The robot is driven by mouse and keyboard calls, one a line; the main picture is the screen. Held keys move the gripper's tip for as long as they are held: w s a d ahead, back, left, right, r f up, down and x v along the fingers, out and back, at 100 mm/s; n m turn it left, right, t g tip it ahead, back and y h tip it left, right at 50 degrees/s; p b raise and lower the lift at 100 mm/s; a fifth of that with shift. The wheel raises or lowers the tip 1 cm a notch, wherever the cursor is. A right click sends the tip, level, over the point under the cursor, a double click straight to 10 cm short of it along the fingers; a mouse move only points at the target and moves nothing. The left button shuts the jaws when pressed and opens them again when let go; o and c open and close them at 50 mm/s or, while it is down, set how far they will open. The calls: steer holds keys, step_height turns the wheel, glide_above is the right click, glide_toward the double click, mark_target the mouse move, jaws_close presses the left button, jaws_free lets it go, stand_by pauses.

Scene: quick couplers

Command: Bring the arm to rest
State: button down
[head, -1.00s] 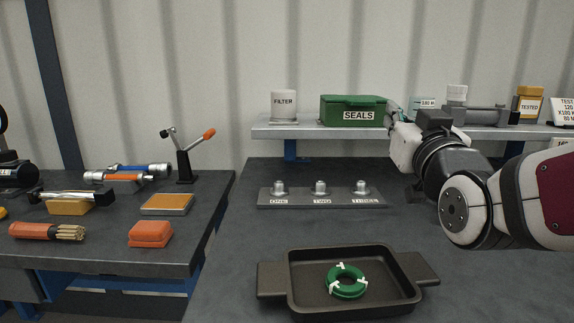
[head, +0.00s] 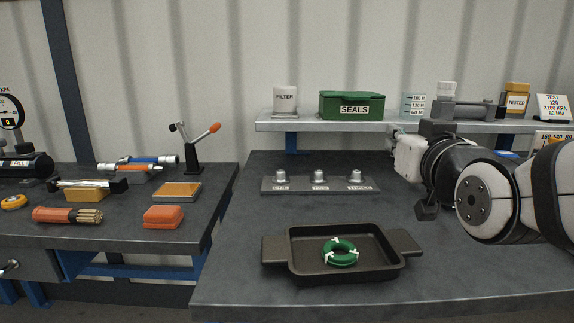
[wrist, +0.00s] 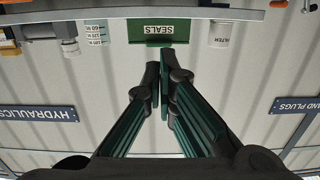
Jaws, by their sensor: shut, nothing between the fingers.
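My gripper (wrist: 160,75) shows in the wrist view with its two dark green and black fingers together and nothing between them. In the head view my arm reaches in from the right, and the fingers are mostly hidden behind my wrist. The gripper is in front of the shelf, to the right of the green SEALS box (head: 351,104), and apart from the things on the bench. The SEALS box also shows beyond the fingertips in the wrist view (wrist: 180,30), where the picture is upside down.
A black tray (head: 283,254) holding a green ring (head: 341,252) stands at the bench front. Behind it is a rail with three fittings (head: 320,186). The shelf (head: 330,122) carries a FILTER canister (head: 285,100) and other items. The bench's front right is clear.

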steer(key=s+f+g, duration=0.2)
steer(key=s+f, duration=0.1)
steer(key=s+f+g, duration=0.2)
steer(key=s+f, duration=0.1)
steer(key=s+f+g, duration=0.2)
steer(key=s+f, duration=0.1)
steer(key=s, duration=0.1)
steer(key=shift+d+f+g, duration=0.1)
steer(key=shift+f+g, duration=0.05)
steer(key=shift+g, duration=0.25)
steer(key=s+f+g, duration=0.5)
steer(key=s, duration=0.6)
steer(key=s+f+g, duration=0.4)
steer(key=s+g, duration=0.1)
steer(key=s, duration=0.7)
step_height(320, 180, up, 30)
steer(key=t+p, duration=0.3)
steer(key=p, duration=2.5)
steer(key=shift+s+d+f+t, duration=0.2)
steer(key=shift+d+t, duration=0.1)
steer(key=shift+d, duration=0.05)
